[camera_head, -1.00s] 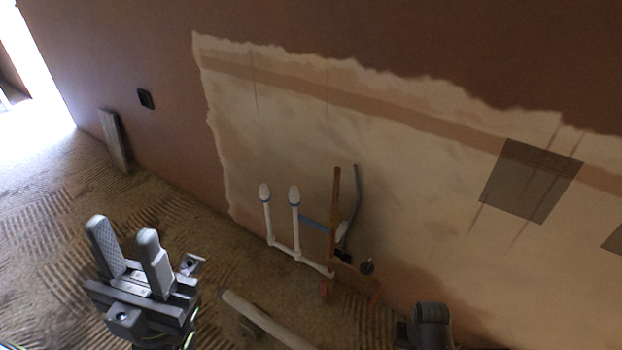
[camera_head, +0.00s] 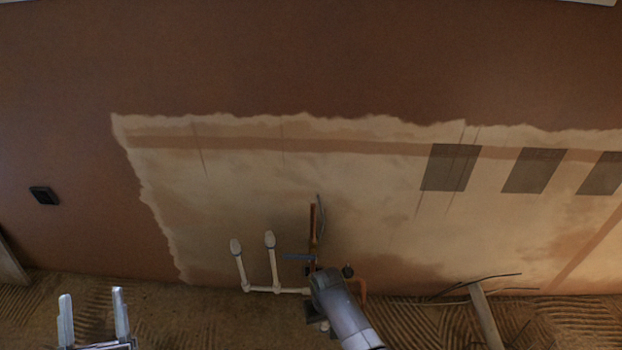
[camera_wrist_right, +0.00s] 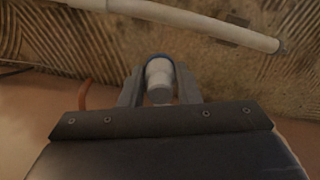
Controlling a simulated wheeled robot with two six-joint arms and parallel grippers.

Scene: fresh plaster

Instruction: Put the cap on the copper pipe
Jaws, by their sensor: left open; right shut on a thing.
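The upright copper pipe (camera_head: 313,222) stands against the wall, right of two white pipes, in the head view. My right arm covers its lower part. My right gripper (camera_wrist_right: 160,82) is shut on a white rounded piece with a blue rim, which looks like the cap (camera_wrist_right: 158,75), in the right wrist view. In the head view the right gripper is mostly hidden by its own arm, low in front of the pipes. I cannot tell its distance from the copper pipe. My left gripper (camera_head: 92,312) is open and empty at the lower left, apart from the pipes.
Two upright white pipes (camera_head: 272,262) with white tops stand left of the copper pipe. A bent copper pipe (camera_head: 362,290) is low on its right. A board (camera_head: 485,315) leans at the lower right. A loose white pipe (camera_wrist_right: 210,25) lies on the rough ground.

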